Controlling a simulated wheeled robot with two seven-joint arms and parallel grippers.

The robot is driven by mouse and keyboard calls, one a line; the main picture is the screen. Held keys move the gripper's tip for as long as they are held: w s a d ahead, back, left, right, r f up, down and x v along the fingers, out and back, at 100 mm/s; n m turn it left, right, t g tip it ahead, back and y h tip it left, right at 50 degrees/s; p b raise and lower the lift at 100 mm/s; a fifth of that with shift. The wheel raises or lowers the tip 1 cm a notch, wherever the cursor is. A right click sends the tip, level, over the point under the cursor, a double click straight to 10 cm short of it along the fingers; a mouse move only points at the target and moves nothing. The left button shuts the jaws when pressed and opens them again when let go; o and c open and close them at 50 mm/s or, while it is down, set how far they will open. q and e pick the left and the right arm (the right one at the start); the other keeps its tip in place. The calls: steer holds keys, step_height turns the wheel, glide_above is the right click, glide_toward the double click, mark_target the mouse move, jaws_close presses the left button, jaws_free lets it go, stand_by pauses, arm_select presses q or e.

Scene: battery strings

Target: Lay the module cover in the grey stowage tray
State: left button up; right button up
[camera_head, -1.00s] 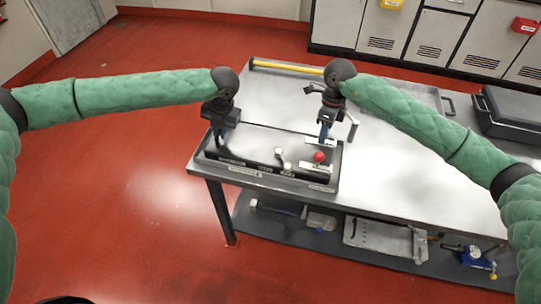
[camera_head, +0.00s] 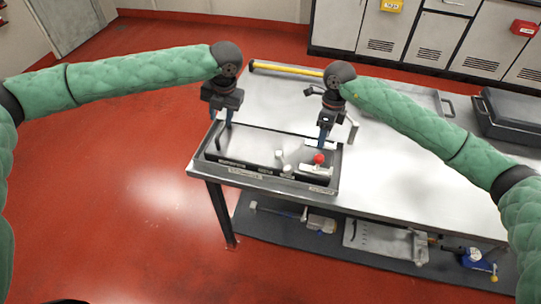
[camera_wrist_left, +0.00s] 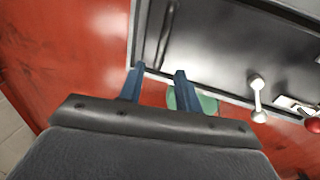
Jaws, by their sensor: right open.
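The module cover (camera_head: 258,145) appears as a flat dark grey plate in the module housing at the table's near left corner; it also shows in the left wrist view (camera_wrist_left: 215,45). A thin dark bar handle (camera_wrist_left: 166,35) stands at its left end. My left gripper (camera_head: 221,122) is above that end, its two blue fingers (camera_wrist_left: 158,82) apart and nothing held between them. My right gripper (camera_head: 325,141) is open, low at the housing's right end; whether it touches anything is unclear. The grey stowage tray (camera_head: 425,97) lies farther back, partly hidden by my right arm.
A yellow bar (camera_head: 288,68) lies at the table's back edge. A dark case (camera_head: 510,110) sits at the right. The table's middle is bare.

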steer(key=shift+r, duration=0.15)
arm_select(q)
steer(key=r, duration=0.3)
steer(key=shift+s+d+r, duration=0.1)
steer(key=shift+d+r, duration=0.25)
steer(key=shift+r, duration=0.05)
arm_select(e)
step_height(320, 180, up, 12)
steer(key=w, duration=0.2)
steer(key=shift+d+f, duration=0.25)
steer(key=shift+d, duration=0.2)
steer(key=shift+w, duration=0.1)
